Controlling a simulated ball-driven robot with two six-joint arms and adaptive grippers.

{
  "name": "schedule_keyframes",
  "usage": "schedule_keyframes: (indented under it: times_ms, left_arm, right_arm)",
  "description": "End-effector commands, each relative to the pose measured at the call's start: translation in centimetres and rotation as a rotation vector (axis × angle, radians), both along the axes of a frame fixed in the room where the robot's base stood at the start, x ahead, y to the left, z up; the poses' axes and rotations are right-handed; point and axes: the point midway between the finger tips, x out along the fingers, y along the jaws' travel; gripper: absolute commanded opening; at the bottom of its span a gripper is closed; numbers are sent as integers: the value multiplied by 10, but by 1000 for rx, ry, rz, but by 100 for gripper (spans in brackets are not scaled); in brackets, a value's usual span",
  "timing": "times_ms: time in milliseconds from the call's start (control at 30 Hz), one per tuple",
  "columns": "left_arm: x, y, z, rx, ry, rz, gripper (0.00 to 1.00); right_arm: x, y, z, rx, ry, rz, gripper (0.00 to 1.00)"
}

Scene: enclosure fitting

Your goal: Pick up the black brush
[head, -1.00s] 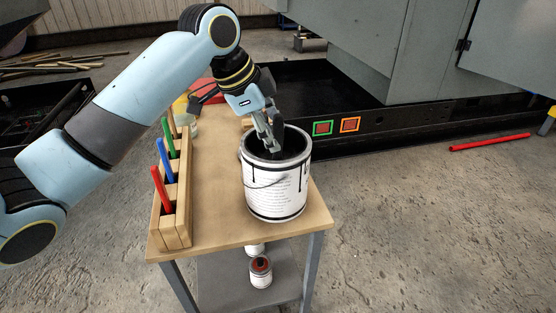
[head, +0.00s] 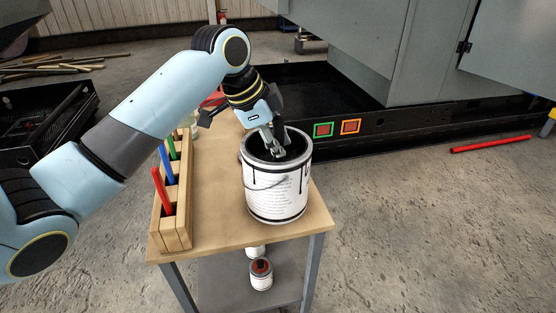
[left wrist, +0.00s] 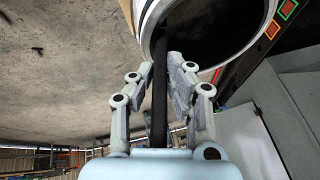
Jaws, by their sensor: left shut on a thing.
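The black brush (left wrist: 160,88) shows in the left wrist view as a dark, straight handle between my fingers, with its far end toward the dark inside of the paint can. The white paint can (head: 277,194), with black drips and a wire handle, stands upright on the wooden table. My left gripper (head: 277,149) reaches down into the can's open top, and it also shows in the left wrist view (left wrist: 166,75). It is shut on the brush handle. The brush's lower part is hidden in the can. My right gripper is not in view.
A wooden rack (head: 175,222) with red, blue and green sticks stands left of the can on the table (head: 215,215). Smaller cans (head: 260,273) sit on the lower shelf. A red bar (head: 490,144) lies on the floor at right. The table's front is clear.

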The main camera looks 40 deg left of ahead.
Motion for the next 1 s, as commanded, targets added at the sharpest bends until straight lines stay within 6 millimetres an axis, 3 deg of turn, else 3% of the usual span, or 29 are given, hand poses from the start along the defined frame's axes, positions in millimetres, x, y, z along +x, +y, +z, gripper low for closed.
schedule_keyframes:
  times_ms: [233, 633, 1000]
  left_arm:
    - [1, 0, 12, 0, -2, -2, 0]
    - [1, 0, 89, 0, -3, -1, 0]
    - [0, 0, 101, 0, 0, 1, 0]
  right_arm:
    - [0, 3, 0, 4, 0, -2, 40]
    - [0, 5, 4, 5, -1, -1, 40]
    - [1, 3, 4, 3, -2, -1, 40]
